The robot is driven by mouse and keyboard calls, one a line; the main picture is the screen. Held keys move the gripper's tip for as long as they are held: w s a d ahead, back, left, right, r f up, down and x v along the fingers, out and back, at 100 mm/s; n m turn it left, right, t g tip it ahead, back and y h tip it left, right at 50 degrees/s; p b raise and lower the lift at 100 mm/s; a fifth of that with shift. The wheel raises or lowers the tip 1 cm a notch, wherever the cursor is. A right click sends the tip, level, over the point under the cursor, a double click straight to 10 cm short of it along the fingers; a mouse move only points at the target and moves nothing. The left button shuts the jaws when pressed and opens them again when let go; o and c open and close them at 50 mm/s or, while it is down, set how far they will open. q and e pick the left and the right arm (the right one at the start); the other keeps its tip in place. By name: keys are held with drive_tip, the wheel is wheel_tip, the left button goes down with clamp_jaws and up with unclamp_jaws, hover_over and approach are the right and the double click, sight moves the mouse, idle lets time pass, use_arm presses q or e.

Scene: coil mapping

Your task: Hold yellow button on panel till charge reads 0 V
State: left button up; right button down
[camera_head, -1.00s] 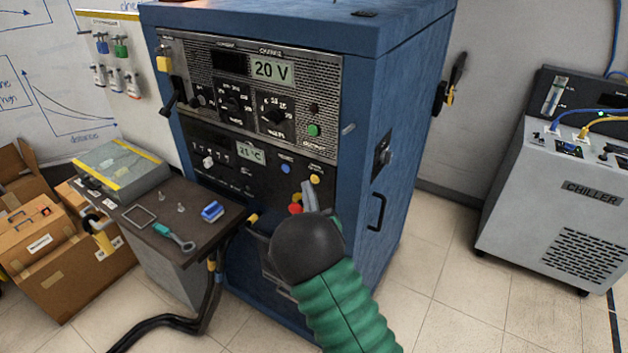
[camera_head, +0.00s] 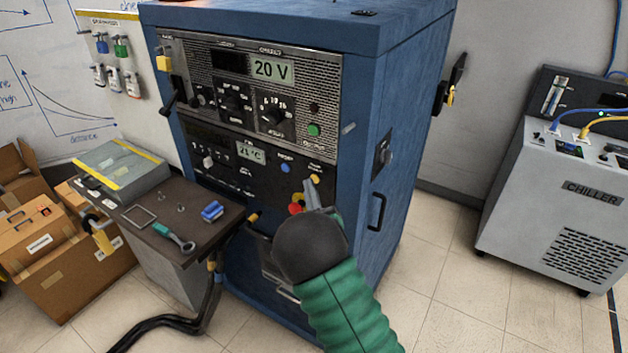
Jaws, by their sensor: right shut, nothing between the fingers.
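The yellow button (camera_head: 315,177) is on the lower black panel (camera_head: 228,176) of the blue cabinet, at the panel's right side. The charge display (camera_head: 271,69) on the upper panel reads 20 V. My right gripper (camera_head: 309,184) is shut and empty, with its tip just below the yellow button. I cannot tell whether it touches the button. A red button (camera_head: 295,209) shows just left of the gripper. My right arm's dark wrist and green sleeve hide the cabinet's lower front. My left gripper is out of view.
A blue button (camera_head: 285,168) and a green button (camera_head: 313,130) are nearby on the panels. A side table (camera_head: 150,215) with a wrench (camera_head: 175,237) and a blue block stands left. A grey chiller (camera_head: 560,200) stands right, with open floor between.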

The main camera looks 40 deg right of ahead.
drive_tip(key=shift+w+d, duration=0.1)
drive_tip(key=shift+d, duration=0.3)
idle(0.4)
drive_tip(key=shift+a, duration=0.15)
idle(3.1)
drive_tip(key=shift+s+a, duration=0.3)
drive_tip(key=shift+a, duration=0.3)
drive_tip(key=shift+a+b, duration=0.1)
drive_tip(key=shift+b, duration=0.2)
drive_tip(key=a, duration=0.1)
drive_tip(key=s+a, duration=0.1)
drive_tip(key=a, duration=0.1)
drive_tip(key=s+a, duration=0.1)
drive_tip(key=shift+a, duration=0.25)
drive_tip(key=shift+w, duration=0.1)
